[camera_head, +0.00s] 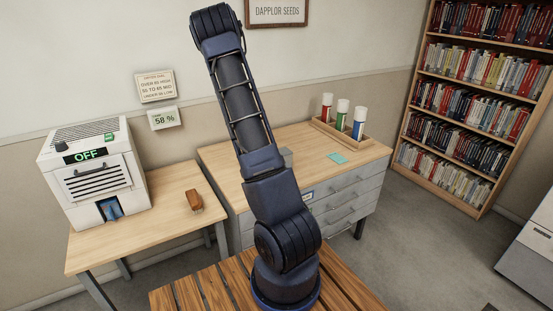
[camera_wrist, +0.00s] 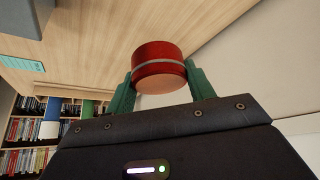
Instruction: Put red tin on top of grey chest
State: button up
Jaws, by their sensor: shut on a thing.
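The red tin (camera_wrist: 158,66) is a short round tin with a pale band around it and shows in the wrist view only. My gripper (camera_wrist: 160,84) is shut on it, with one green finger on each side.
A wooden tray (camera_head: 340,137) with three colour-banded tubes stands at the chest's back right. A teal card (camera_head: 337,158) and a partly hidden grey object (camera_head: 286,155) lie on the chest top. A side table (camera_head: 165,215) holds a white machine (camera_head: 95,175) and a brown object (camera_head: 194,200).

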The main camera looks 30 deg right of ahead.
jog(key=s+d+r+m+g, duration=0.1)
jog(key=s+d, duration=0.5)
jog(key=d, duration=0.2)
jog(key=s+d+r+m, duration=0.1)
jog(key=s+d+m, duration=0.1)
jog(key=s+d, duration=0.45)
jog(key=m+g+h, duration=0.1)
jog(key=m, duration=0.1)
send_over(314, 160)
jog(key=s+a, duration=0.1)
jog(key=a, duration=0.1)
notch_tip(314, 160, down, 19)
jog(key=shift+f, duration=0.15)
jog(key=shift+f, duration=0.1)
jog(key=o, duration=1)
